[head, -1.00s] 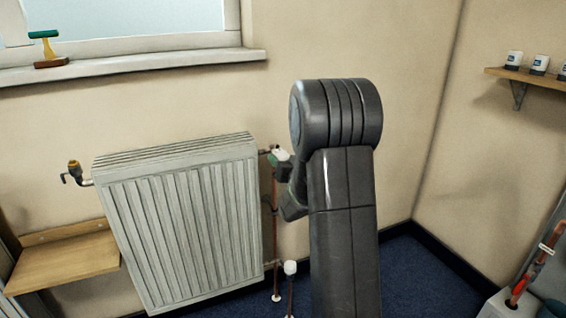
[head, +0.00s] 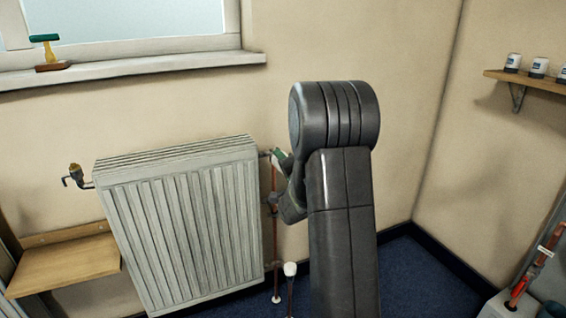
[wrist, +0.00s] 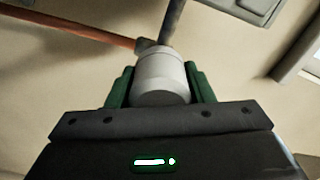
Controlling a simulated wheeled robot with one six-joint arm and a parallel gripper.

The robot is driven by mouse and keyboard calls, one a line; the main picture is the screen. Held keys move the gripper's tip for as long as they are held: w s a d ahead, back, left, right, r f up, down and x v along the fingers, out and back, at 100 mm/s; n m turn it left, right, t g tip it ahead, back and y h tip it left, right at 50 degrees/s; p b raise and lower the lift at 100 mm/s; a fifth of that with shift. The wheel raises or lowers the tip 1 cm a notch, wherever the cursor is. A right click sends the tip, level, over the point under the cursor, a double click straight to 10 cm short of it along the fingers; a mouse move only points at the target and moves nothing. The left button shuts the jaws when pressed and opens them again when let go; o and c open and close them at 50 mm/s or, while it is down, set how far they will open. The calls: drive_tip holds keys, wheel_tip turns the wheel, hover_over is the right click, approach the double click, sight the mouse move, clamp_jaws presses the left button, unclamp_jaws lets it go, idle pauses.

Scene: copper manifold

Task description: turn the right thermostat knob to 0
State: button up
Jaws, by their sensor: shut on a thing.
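The right thermostat knob (wrist: 162,78) is a pale grey-white cylinder in the wrist view. It sits between the two green fingers of my gripper (wrist: 161,86), which is shut on it from both sides. A grey pipe and a copper pipe meet just behind it. No scale marks or numbers can be read on the knob. In the head view my gripper (head: 281,157) is at the upper right corner of the white radiator (head: 190,220), partly behind my arm. There the knob is mostly hidden by the fingers.
A copper pipe (head: 273,225) runs down beside the radiator. A white-capped pipe (head: 290,269) stands near my arm. A brass valve (head: 75,170) is at the radiator's left end, above a wooden shelf (head: 65,264). A shelf with small containers (head: 538,66) is at the right.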

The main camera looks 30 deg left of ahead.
drive_tip(key=shift+m, duration=1.6)
drive_tip(key=o, duration=1)
drive_tip(key=shift+c, duration=0.2)
drive_tip(key=p+v, duration=0.2)
drive_tip(key=v, duration=1.1)
drive_tip(key=shift+s+d, duration=0.25)
drive_tip(key=shift+s, duration=0.05)
